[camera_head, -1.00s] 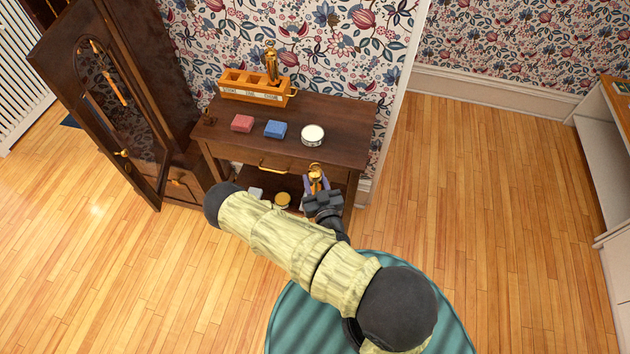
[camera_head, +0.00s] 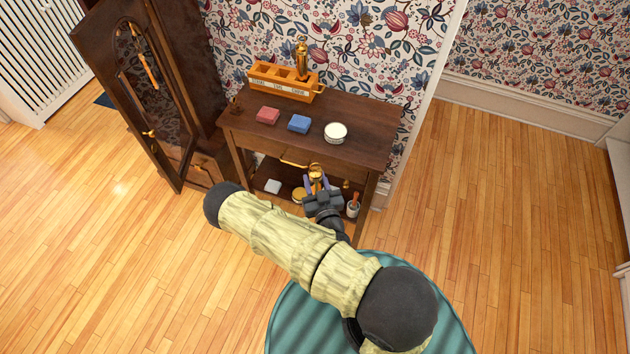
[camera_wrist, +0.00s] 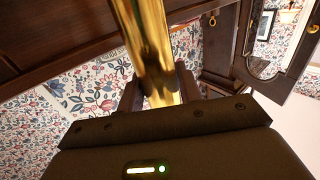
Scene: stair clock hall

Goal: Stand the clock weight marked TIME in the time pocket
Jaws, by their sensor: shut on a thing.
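A brass weight (camera_head: 316,173) is in my gripper (camera_head: 317,187), which is shut on it in front of the table's drawer. The weight also fills the upper middle of the wrist view (camera_wrist: 151,50), tilted in that picture. No marking on it is readable. An orange wooden rack (camera_head: 284,90) with pockets stands at the back left of the tabletop. Small labels run along its front; the middle one seems to read TIME, and that pocket looks empty. My gripper is in front of and below the rack.
The dark wooden table (camera_head: 370,130) carries a red block (camera_head: 267,116), a blue block (camera_head: 299,124) and a round white-topped tin (camera_head: 335,133). Its lower shelf holds a cup (camera_head: 353,208) and small items. An open clock case (camera_head: 128,90) stands left. Floor at right is clear.

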